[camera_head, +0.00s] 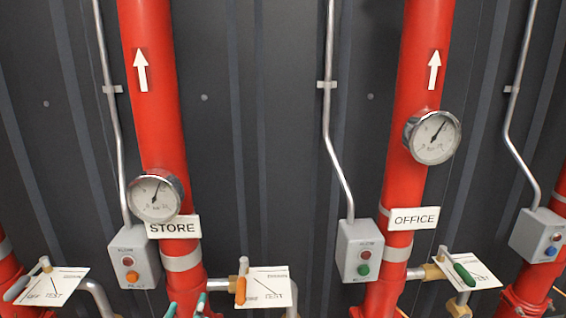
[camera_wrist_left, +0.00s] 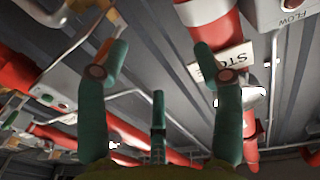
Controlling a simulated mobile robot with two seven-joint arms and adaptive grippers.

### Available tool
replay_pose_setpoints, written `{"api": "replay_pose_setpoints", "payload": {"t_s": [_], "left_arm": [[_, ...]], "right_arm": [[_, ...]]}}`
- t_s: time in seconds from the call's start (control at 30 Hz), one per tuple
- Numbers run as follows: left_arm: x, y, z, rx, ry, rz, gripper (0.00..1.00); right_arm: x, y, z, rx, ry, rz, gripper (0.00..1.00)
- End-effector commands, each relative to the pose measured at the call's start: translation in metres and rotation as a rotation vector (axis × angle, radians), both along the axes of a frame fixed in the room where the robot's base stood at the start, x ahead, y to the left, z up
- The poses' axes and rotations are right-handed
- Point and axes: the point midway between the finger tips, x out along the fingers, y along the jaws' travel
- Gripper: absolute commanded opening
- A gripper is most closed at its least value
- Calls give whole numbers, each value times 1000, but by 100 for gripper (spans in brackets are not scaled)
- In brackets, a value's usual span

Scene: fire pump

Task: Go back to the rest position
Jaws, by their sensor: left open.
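My left gripper (camera_head: 187,305) shows only as teal fingertips at the bottom edge of the head view, in front of the base of the STORE pipe. In the left wrist view the same gripper (camera_wrist_left: 160,62) has its teal fingers wide apart, with nothing between them. The red STORE pipe (camera_head: 150,120) and its white STORE label (camera_head: 173,227) stand behind and above the fingertips. The label also shows beside the right finger in the wrist view (camera_wrist_left: 236,58). Whether the fingers touch anything cannot be told. My right gripper is in neither view.
A grey button box (camera_head: 133,257) and a valve plate with an orange lever (camera_head: 262,288) flank the left gripper. The red OFFICE pipe (camera_head: 400,180), its gauge (camera_head: 433,137) and another box (camera_head: 360,252) stand to the right. The dark ribbed wall (camera_head: 265,130) closes the back.

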Motion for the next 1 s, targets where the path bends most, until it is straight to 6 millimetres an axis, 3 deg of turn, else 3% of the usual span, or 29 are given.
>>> {"api": "replay_pose_setpoints", "payload": {"t_s": [0.03, 0.13, 0.3, 0.5, 0.7, 1.0], "left_arm": [[-12, 14, -26, -9, 116, 63, 67], [-43, 35, -77, -4, 366, 146, 67], [-111, 43, -146, 27, 758, 157, 67], [-183, 34, -185, 60, 1076, 66, 67], [-243, 20, -206, 88, 1307, -67, 67], [-229, 18, -308, 93, 1332, -62, 67]], "right_arm": [[0, 0, 0, 0, 0, 0, 40], [0, 0, 0, 0, 0, 0, 40], [0, 0, 0, 0, 0, 0, 40], [0, 0, 0, 0, 0, 0, 40], [0, 0, -2, 0, 0, 0, 40], [0, 0, -24, 0, 0, 0, 40]]}}
